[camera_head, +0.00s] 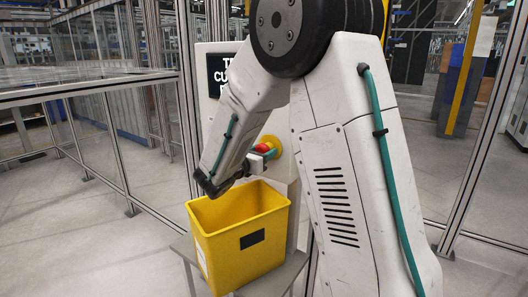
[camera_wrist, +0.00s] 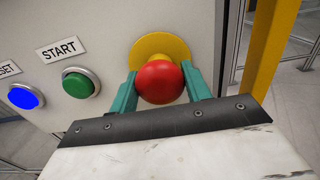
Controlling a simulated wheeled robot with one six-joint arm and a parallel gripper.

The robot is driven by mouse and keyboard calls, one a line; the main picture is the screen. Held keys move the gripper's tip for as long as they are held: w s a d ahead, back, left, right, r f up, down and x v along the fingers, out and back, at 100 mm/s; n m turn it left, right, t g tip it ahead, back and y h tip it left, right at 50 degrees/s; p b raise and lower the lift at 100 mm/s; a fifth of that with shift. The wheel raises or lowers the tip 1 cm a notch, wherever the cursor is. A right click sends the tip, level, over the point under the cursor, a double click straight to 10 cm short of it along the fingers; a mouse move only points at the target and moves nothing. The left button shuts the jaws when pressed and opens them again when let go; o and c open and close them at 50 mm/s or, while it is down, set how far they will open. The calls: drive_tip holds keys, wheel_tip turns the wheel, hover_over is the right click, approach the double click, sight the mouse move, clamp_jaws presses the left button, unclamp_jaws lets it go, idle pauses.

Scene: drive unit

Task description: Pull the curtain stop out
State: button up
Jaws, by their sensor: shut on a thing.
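The curtain stop is a red mushroom button (camera_wrist: 160,83) on a round yellow backing (camera_wrist: 157,47), mounted on a light grey panel (camera_wrist: 100,20). My gripper (camera_wrist: 162,84) is shut on it, with one teal finger on each side of the red head. In the head view the red button (camera_head: 263,148) shows between the teal fingers, in front of the yellow disc (camera_head: 271,143). My arm hides part of the panel there. Whether the button is pressed in or out I cannot tell.
A green START button (camera_wrist: 77,84) and a blue button (camera_wrist: 24,97) sit left of the stop on the panel. A yellow bin (camera_head: 240,255) stands on a grey stand just below my gripper. Framed fencing (camera_head: 90,90) surrounds the area.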

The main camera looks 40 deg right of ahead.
drive_tip(key=shift+s+a, duration=0.1)
drive_tip(key=shift+a, duration=0.25)
drive_tip(key=o, duration=1.4)
drive_tip(key=shift+a, duration=0.1)
drive_tip(key=v, duration=0.7)
drive_tip(key=shift+s+a, duration=0.2)
drive_tip(key=shift+a, duration=0.1)
